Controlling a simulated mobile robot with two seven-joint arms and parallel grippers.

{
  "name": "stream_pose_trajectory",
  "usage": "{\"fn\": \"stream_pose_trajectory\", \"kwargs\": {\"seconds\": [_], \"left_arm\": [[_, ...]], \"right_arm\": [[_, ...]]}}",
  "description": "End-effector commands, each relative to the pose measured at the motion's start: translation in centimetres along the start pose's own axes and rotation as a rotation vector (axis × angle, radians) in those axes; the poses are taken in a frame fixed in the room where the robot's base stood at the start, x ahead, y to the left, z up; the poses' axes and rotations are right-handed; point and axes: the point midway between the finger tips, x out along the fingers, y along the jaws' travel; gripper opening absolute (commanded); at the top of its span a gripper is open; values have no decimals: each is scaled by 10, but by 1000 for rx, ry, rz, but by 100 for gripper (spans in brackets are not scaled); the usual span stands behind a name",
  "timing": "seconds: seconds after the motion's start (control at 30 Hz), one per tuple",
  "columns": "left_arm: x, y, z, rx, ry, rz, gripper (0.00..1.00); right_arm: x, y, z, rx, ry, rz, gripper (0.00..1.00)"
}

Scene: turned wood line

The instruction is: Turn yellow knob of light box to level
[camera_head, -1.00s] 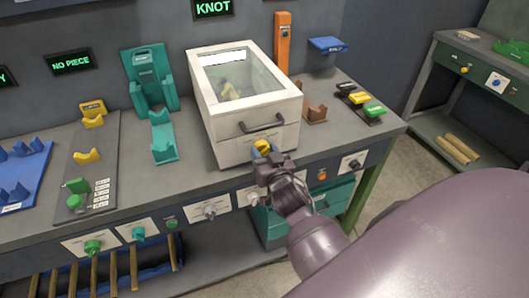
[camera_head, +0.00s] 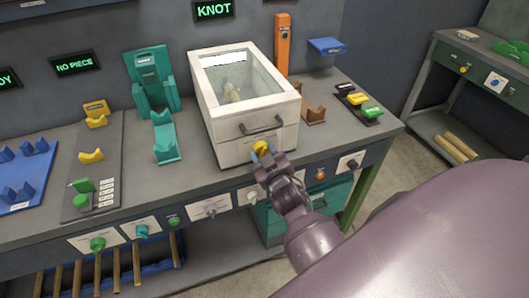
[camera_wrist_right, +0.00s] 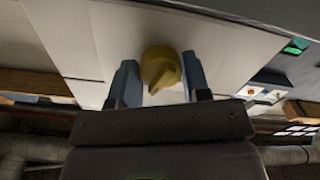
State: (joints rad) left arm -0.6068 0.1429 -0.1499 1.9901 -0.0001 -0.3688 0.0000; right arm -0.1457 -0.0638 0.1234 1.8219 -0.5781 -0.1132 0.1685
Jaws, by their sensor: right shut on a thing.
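The light box is a white box with a glass top (camera_head: 208,125) at the middle of the bench in the head view, with a dark bar handle on its front. The yellow knob (camera_head: 261,147) sits low on its front face. It also shows in the right wrist view (camera_wrist_right: 161,65) with a raised pointer ridge. My right gripper (camera_head: 263,157) is at the knob, with its blue fingers on either side and shut on it. The fingers also show in the wrist view (camera_wrist_right: 160,77). My left gripper is out of view.
A teal cradle stand (camera_head: 160,120) is left of the box. An orange post (camera_head: 282,42) and brown holder (camera_head: 314,114) are right of it. Knobs and switches (camera_head: 212,208) line the bench front below my gripper. A display reads KNOT (camera_head: 213,9).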

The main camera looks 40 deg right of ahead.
Motion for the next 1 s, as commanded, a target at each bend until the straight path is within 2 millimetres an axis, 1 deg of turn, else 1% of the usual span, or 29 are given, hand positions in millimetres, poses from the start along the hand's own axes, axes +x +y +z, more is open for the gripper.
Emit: {"fn": "stream_pose_trajectory", "kwargs": {"seconds": [0.03, 0.5, 0.73, 1.0], "left_arm": [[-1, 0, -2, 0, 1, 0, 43], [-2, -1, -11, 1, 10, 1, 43], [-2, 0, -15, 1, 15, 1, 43], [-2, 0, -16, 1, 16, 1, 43]], "right_arm": [[0, 1, -2, -22, 4, 1, 20], [0, 1, -2, -224, 4, 1, 20], [0, 1, -2, -281, 5, 1, 20], [0, 1, -2, -306, 5, 1, 20]]}}
